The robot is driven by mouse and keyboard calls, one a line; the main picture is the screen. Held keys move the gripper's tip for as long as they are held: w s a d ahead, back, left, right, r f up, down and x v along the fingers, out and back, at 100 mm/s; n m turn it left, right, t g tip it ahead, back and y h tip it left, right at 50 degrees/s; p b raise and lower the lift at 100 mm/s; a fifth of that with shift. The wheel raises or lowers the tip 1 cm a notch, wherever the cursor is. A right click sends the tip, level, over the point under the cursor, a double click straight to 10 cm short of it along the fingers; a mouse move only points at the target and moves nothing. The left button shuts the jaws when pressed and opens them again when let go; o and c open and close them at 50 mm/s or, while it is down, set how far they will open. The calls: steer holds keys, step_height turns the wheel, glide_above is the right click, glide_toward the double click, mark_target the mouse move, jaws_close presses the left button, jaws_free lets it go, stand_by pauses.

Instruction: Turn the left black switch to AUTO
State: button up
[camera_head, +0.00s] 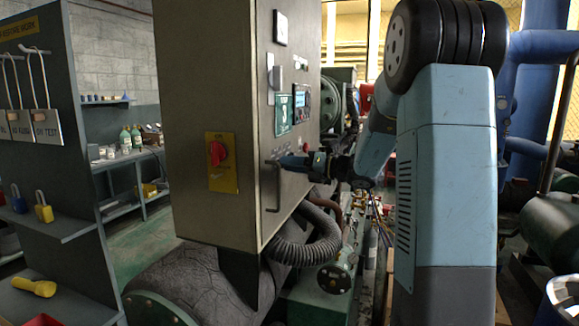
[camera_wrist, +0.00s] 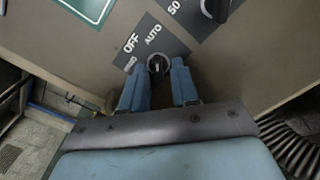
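The left black switch (camera_wrist: 158,65) is a round knob on a dark label plate in the wrist view. The words OFF and AUTO (camera_wrist: 153,34) are printed above and to its left, with a smaller word lower left. A pale mark shows on the knob; which label it points at I cannot tell. My gripper (camera_wrist: 160,70) is open, its two blue fingertips on either side of the knob, with no clear contact. In the head view my gripper (camera_head: 307,160) is at the front panel of the grey cabinet (camera_head: 210,80), and the switch is hidden there.
A second black switch (camera_wrist: 215,8) sits just up and right on the panel. A door handle (camera_head: 272,186) is left of my gripper. A red switch (camera_head: 218,153) on a yellow plate is on the cabinet's side. Corrugated hoses (camera_head: 312,247) hang below.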

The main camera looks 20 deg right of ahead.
steer(key=v, duration=0.8)
steer(key=shift+s+d, duration=0.25)
steer(key=shift+s, duration=0.1)
stand_by(0.5)
steer(key=s+a+f+n+g+h, duration=0.2)
steer(key=s+a+n+g+h, duration=0.35)
steer(key=s+a+n, duration=0.85)
steer(key=s+d+n+h, duration=0.2)
steer(key=s+n+h, duration=0.1)
steer(key=s+n, duration=0.2)
steer(key=s+d+f+n+h, duration=0.1)
steer(key=s+n+h, duration=0.2)
steer(key=s+n, duration=0.3)
steer(key=s+d+f+n+h, duration=0.1)
steer(key=s+d+n+h, duration=0.1)
steer(key=s+n, duration=0.4)
steer(key=shift+s+d+f+n+t+h, duration=0.15)
steer(key=shift+n+h, duration=0.15)
steer(key=shift+n, duration=0.25)
steer(key=shift+d+n+t+h, duration=0.15)
steer(key=shift+n+h, duration=0.1)
steer(key=shift+n, duration=0.3)
